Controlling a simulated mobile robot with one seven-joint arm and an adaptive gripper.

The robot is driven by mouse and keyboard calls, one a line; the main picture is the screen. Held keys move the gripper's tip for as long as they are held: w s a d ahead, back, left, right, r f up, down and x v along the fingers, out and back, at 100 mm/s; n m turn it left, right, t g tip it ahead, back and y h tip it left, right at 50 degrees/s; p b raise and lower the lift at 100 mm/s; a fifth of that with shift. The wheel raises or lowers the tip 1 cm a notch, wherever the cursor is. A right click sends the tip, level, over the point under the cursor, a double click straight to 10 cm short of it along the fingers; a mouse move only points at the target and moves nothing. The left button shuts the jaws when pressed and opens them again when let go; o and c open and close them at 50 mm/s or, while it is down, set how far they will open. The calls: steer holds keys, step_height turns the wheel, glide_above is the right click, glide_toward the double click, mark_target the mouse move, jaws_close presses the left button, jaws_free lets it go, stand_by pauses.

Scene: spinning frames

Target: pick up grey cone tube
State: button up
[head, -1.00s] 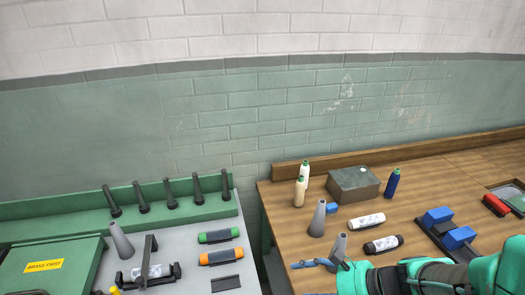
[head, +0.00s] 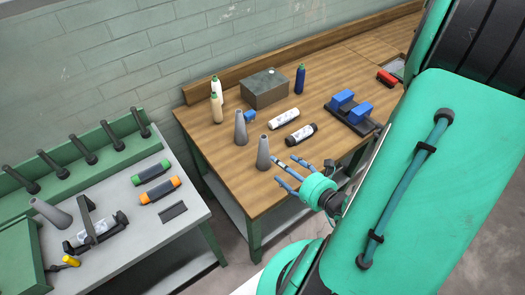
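Two grey cone tubes stand upright on the wooden table: one nearer the front edge (head: 263,155) and one a little behind it to the left (head: 241,130). Another grey cone tube (head: 50,213) leans on the left bench. My gripper (head: 281,170), with blue fingers on a teal wrist, is just right of the nearer cone tube in the picture. Its fingers are spread open and look empty. I cannot tell whether a fingertip touches the cone tube. My teal arm comes in from the right.
On the wooden table (head: 205,138) are a white tube (head: 284,119), a dark tube (head: 301,134), a grey box (head: 264,87), bottles (head: 300,79) and a blue-blocked fixture (head: 348,113). The left bench (head: 190,215) holds orange and green tubes. A gap separates the two.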

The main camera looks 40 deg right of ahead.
mark_target(265, 152)
steer(key=shift+w+f, duration=0.1)
steer(key=shift+w, duration=0.05)
stand_by(0.4)
steer(key=shift+b+x, duration=0.85)
steer(key=shift+x, duration=3.3)
steer(key=shift+w, duration=0.1)
steer(key=shift+b+x, duration=0.7)
steer(key=shift+x, duration=1.8)
steer(key=shift+d+f, duration=0.1)
steer(key=shift+f, duration=0.05)
steer(key=c, duration=1)
